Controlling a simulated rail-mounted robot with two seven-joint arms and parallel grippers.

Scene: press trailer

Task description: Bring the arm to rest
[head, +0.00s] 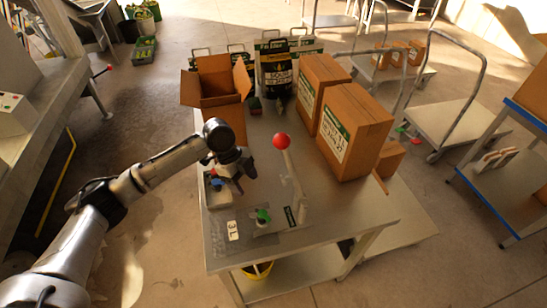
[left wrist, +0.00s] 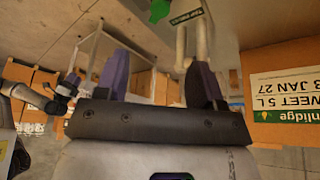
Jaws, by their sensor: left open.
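My left arm reaches in from the left in the head view. Its gripper (head: 230,180) hangs over the left part of the metal table (head: 320,228), beside the red-knobbed lever (head: 282,142) and apart from it. In the left wrist view the two purple fingers (left wrist: 160,80) stand wide apart with nothing between them. A dark gripper with purple fingers (left wrist: 68,88), seemingly my right one, shows small at the left of that view; its jaw gap is too small to judge. The right arm does not show in the head view.
A green knob (head: 263,215) sits near the table's front. An open carton (head: 217,88) stands behind my gripper. Tall closed cartons (head: 352,132) stand on the right, and a dark bag (head: 275,68) at the back. Trolleys (head: 445,125) stand beyond. The floor left of the table is clear.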

